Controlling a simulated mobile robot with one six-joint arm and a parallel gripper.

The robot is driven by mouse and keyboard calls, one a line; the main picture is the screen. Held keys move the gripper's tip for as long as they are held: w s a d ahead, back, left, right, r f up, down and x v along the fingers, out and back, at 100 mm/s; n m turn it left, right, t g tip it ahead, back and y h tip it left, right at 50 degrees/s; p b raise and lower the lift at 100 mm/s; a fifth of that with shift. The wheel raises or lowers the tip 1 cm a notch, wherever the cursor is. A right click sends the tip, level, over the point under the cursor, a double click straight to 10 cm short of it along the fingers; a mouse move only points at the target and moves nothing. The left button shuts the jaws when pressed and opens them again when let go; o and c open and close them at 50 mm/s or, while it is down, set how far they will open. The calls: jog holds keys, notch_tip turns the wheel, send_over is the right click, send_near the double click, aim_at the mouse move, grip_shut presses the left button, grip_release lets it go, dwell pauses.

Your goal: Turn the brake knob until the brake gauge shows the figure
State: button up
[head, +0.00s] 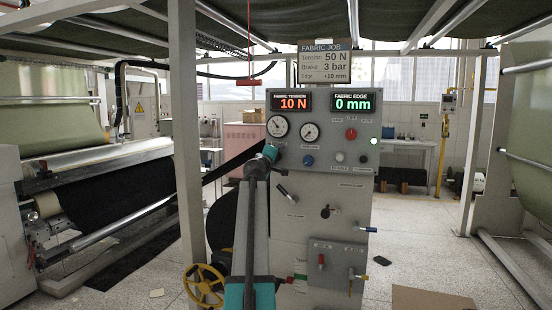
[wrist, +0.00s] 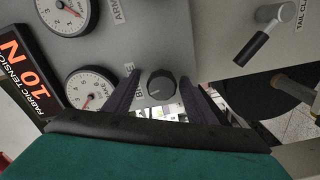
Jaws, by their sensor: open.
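The brake knob (wrist: 161,85) is dark and round and shows in the wrist view beside a partly covered label. My gripper (wrist: 158,79) is open, one dark finger on each side of the knob; I cannot tell whether they touch it. The brake gauge (wrist: 91,89) is a white dial left of the knob; its red needle points to the lower left, exact value too small to read. In the head view, my gripper (head: 270,152) hides the knob, and the gauge (head: 278,126) sits above it. The job card (head: 324,62) reads Brake 3 bar.
The control panel (head: 340,210) also bears a second gauge (head: 309,131), a blue knob (head: 308,160), a red knob (head: 351,133) and a tail clamp lever (wrist: 252,48). Displays read 10 N and 0 mm. A yellow handwheel (head: 204,285) stands at lower left.

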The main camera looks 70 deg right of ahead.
jog(key=shift+a+f, duration=0.1)
jog(key=a, duration=1.3)
jog(key=shift+s+a+b, duration=0.3)
jog(key=shift+s, duration=0.15)
dwell(0.3)
